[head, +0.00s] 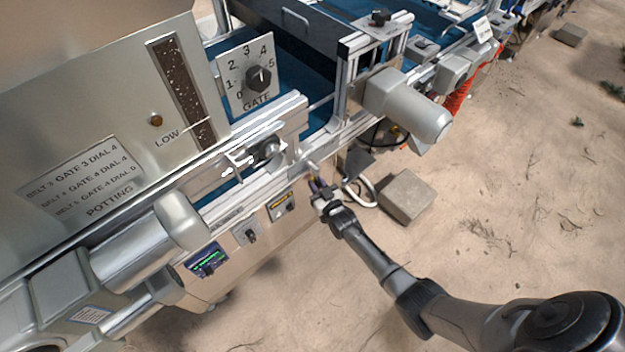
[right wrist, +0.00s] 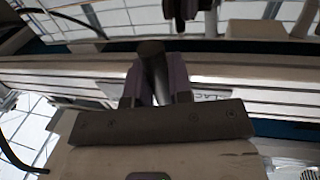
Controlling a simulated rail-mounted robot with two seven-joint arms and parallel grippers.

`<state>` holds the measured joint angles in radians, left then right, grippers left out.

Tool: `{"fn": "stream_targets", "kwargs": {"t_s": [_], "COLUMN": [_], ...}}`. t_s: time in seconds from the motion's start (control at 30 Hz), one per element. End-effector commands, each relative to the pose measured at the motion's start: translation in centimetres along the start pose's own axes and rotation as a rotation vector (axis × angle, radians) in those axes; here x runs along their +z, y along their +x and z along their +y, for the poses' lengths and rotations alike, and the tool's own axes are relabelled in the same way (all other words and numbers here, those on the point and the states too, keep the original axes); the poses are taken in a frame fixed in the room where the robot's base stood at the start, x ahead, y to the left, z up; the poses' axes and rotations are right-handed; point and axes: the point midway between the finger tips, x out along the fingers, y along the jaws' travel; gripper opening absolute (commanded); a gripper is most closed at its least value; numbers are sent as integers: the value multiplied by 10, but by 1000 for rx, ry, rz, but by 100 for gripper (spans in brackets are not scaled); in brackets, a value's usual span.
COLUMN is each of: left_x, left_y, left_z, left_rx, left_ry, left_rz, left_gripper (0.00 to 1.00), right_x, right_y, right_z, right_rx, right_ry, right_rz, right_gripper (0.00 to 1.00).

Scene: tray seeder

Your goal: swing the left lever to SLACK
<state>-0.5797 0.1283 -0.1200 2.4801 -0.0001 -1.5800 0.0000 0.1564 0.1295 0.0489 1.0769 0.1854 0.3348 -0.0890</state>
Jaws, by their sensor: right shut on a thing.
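My right gripper (head: 319,190) reaches in from the lower right to the front rail of the seeder. In the right wrist view its two purple-padded fingers (right wrist: 160,90) are shut around a dark, round lever handle (right wrist: 152,62). The lever's pivot and its exact angle are hard to make out. Part of a label (right wrist: 212,97), with letters like "LAC", shows just right of the fingers on the pale rail. In the head view the handle is mostly hidden at the gripper. My left gripper is not in view.
A gate dial (head: 258,77) and a hopper panel (head: 85,110) stand to the left. A grey motor (head: 415,110) juts out above the right gripper. Small control boxes (head: 246,232) hang below the rail. A grey block (head: 407,197) lies on the sandy floor, which is open at right.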

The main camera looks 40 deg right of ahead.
Motion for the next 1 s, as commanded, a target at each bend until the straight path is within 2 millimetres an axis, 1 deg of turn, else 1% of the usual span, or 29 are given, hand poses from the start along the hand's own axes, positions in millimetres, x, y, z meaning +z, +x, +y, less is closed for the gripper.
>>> {"fn": "stream_targets", "kwargs": {"t_s": [0.03, 0.2, 0.67, 0.7, 0.93, 1.0], "left_x": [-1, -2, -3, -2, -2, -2], "left_y": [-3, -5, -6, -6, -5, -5], "left_z": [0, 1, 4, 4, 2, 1], "left_rx": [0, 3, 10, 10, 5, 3], "left_ry": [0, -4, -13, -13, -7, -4], "left_rz": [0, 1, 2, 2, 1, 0], "left_gripper": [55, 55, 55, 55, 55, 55], "right_x": [-1, 0, 0, 0, 0, 0], "right_y": [-2, -5, -5, -5, -5, -5], "right_z": [2, 5, 6, 6, 6, 6], "right_rx": [4, 14, 17, 17, 16, 16], "right_ry": [12, 40, 54, 55, 51, 50], "right_rz": [-5, -10, -11, -11, -10, -10], "right_gripper": [0, 0, 0, 23, 45, 45]}}
